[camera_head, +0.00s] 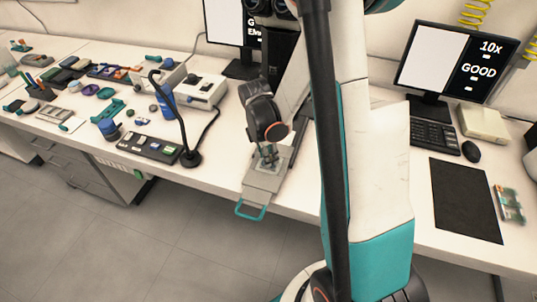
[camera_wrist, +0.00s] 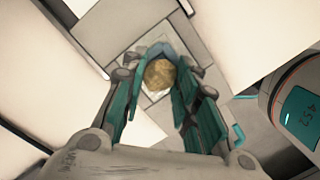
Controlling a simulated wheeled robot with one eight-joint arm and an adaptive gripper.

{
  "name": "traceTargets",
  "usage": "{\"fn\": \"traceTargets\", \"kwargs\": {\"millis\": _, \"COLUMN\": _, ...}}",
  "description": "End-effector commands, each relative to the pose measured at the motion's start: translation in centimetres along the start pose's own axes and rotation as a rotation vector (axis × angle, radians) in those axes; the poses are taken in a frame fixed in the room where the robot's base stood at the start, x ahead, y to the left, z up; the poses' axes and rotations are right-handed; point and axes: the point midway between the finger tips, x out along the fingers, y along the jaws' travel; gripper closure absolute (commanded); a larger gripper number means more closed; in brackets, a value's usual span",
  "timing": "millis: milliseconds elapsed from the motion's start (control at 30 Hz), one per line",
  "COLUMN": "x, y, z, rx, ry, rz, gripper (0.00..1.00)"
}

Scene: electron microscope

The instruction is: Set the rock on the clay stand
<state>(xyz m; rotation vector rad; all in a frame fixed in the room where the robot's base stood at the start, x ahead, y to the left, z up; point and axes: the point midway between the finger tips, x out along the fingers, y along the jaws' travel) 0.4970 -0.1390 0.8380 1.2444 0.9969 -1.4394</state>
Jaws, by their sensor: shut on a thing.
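A rough golden-brown rock (camera_wrist: 160,74) sits between the teal fingertips of my gripper (camera_wrist: 162,78) in the wrist view. The fingers are shut on it. A small blue-grey piece, perhaps the clay stand (camera_wrist: 157,48), shows just past the rock, over a pale square plate. The rock hides most of it, and I cannot tell whether the two touch. In the head view my gripper (camera_head: 268,156) points down over a grey sliding tray (camera_head: 263,182) with a teal handle. The rock and stand are too small to make out there.
A black-based desk microphone (camera_head: 191,158) and a dark sample case (camera_head: 150,148) stand left of the tray. A white device (camera_head: 201,91) is behind them. A monitor (camera_head: 455,65), keyboard and black mat (camera_head: 464,200) are at right. My arm hides the middle of the bench.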

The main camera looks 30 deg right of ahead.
Motion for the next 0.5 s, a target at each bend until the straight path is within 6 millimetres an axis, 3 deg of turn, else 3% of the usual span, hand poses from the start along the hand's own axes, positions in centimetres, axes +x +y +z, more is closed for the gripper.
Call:
{"fn": "traceTargets", "kwargs": {"millis": 33, "x": 0.07, "y": 0.00, "z": -0.01, "rx": 0.000, "ry": 0.000, "rz": 0.000, "gripper": 0.65}}
{"fn": "traceTargets", "kwargs": {"millis": 100, "x": 0.04, "y": 0.00, "z": -0.01, "rx": 0.000, "ry": 0.000, "rz": 0.000, "gripper": 0.52}}
{"fn": "traceTargets", "kwargs": {"millis": 500, "x": -0.32, "y": 0.01, "z": 0.01, "rx": 0.000, "ry": 0.000, "rz": 0.000, "gripper": 0.52}}
